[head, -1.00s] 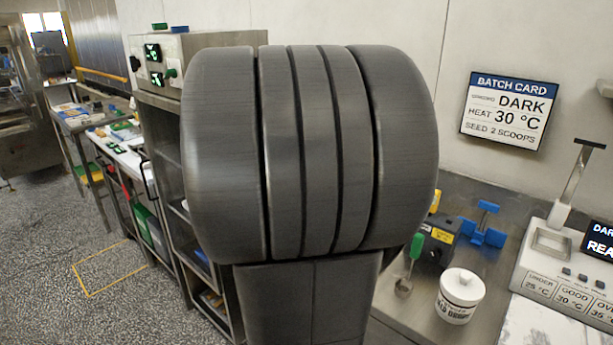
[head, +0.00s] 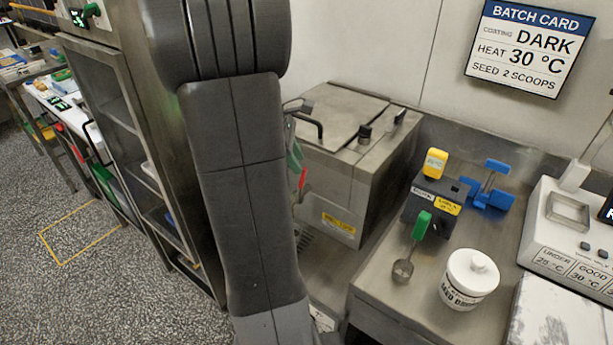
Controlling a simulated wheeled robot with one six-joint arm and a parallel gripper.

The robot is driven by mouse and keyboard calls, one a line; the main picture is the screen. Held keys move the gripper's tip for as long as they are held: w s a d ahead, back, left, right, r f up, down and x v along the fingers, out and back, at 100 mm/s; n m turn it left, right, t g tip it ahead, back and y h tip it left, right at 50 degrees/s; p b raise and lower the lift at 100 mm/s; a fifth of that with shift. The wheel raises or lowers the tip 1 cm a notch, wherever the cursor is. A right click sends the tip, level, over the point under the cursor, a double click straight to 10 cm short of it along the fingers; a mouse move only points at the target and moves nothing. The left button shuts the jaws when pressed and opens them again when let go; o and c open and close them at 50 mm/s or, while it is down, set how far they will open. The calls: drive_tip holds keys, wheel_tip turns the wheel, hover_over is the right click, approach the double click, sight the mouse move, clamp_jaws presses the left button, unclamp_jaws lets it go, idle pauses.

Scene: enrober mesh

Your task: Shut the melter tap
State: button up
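The melter, a steel box with a closed lid and black handle (head: 335,185), stands against the wall just right of my arm. A small red lever (head: 303,179), apparently the tap handle, sticks up at its left side, close beside my arm. A green part (head: 295,150) shows just above the lever. The rest of the tap is hidden behind my arm, so I cannot tell whether it is open. My gripper is not in view.
To the right, a steel counter carries a green-handled scoop (head: 418,232), a white lidded tub (head: 469,278), a dark block with a yellow-topped item (head: 432,200) and a blue stand (head: 488,186). A batch card (head: 527,45) hangs above. Shelving (head: 130,140) stands left.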

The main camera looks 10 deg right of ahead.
sight(302, 182)
drive_tip(key=x, duration=0.7)
drive_tip(key=shift+f, duration=0.1)
clamp_jaws()
